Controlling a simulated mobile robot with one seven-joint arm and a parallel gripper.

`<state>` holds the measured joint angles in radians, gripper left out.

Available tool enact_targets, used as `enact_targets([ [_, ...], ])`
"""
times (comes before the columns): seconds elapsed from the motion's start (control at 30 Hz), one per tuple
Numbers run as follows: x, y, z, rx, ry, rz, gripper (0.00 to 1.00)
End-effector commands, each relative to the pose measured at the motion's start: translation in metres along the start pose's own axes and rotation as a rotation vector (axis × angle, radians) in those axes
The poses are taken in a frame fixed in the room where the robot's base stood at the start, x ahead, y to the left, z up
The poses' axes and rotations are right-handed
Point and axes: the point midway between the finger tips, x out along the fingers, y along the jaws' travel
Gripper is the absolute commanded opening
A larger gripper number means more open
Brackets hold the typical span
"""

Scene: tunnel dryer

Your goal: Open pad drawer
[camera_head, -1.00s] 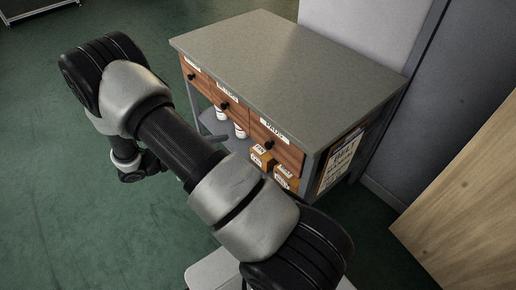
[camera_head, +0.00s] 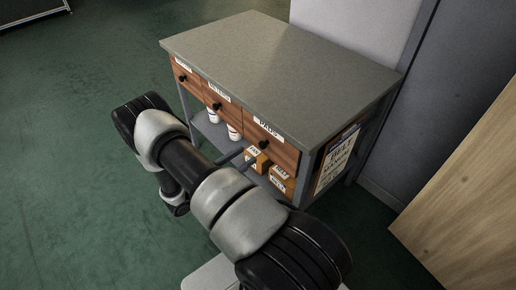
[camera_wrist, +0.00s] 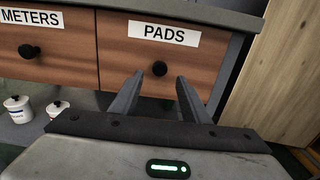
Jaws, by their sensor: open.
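The pad drawer (camera_head: 279,149), labelled PADS, is the rightmost wooden drawer front under the grey cabinet top, and it is shut. Its round black knob (camera_head: 263,145) also shows in the wrist view (camera_wrist: 160,68). In the wrist view my gripper (camera_wrist: 159,82) is open and empty. Its two fingers point at the drawer front, with the knob showing between and just past the fingertips. I cannot tell whether the tips touch the front. In the head view my arm hides most of the gripper.
The METERS drawer (camera_wrist: 35,37) is left of the pad drawer, and another labelled drawer (camera_head: 186,78) is further left. White containers (camera_head: 234,131) and small orange boxes (camera_head: 281,178) stand on the shelf below. A wooden panel (camera_head: 470,190) is at the right. Green floor is clear at left.

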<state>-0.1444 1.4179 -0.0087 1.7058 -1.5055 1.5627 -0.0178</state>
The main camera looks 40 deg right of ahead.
Motion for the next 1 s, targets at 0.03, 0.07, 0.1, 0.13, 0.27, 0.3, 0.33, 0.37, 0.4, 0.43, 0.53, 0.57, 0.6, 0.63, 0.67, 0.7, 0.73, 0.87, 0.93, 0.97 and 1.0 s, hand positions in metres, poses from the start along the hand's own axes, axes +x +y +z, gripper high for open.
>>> enact_targets([
  [0.03, 0.012, -0.001, 0.0, 0.0, -0.001, -0.005, 0.42],
  [0.07, 0.019, -0.002, 0.0, -0.001, -0.001, -0.005, 0.42],
  [0.1, 0.027, -0.001, 0.0, 0.0, -0.002, -0.005, 0.42],
  [0.13, 0.033, -0.001, 0.0, 0.0, -0.002, -0.005, 0.42],
  [0.27, 0.053, -0.001, 0.0, 0.001, 0.0, -0.003, 0.42],
  [0.3, 0.058, -0.001, 0.0, 0.001, 0.0, -0.004, 0.42],
  [0.33, 0.061, -0.001, 0.0, 0.001, 0.0, -0.003, 0.42],
  [0.37, 0.064, 0.0, 0.0, 0.001, 0.0, -0.002, 0.42],
  [0.4, 0.067, 0.0, 0.0, 0.001, 0.0, -0.002, 0.42],
  [0.43, 0.069, 0.0, 0.0, 0.001, 0.0, -0.002, 0.42],
  [0.53, 0.072, 0.0, 0.0, 0.001, 0.0, -0.001, 0.42],
  [0.57, 0.072, 0.0, 0.001, 0.001, 0.0, -0.001, 0.42],
  [0.6, 0.073, 0.0, 0.001, 0.001, 0.0, 0.0, 0.42],
  [0.63, 0.073, 0.0, 0.001, 0.001, 0.0, 0.0, 0.42],
  [0.67, 0.073, 0.0, 0.001, 0.001, 0.0, 0.0, 0.42],
  [0.7, 0.073, 0.0, 0.001, 0.001, 0.0, 0.0, 0.42],
  [0.73, 0.073, 0.0, 0.001, 0.001, 0.0, 0.0, 0.42],
  [0.87, 0.072, 0.0, 0.001, 0.001, 0.0, -0.001, 0.29],
  [0.93, 0.072, 0.0, 0.001, 0.001, 0.0, -0.001, 0.17],
  [0.97, 0.072, 0.0, 0.001, 0.001, 0.0, -0.001, 0.12],
  [1.0, 0.072, 0.0, 0.001, 0.001, 0.0, -0.001, 0.05],
])
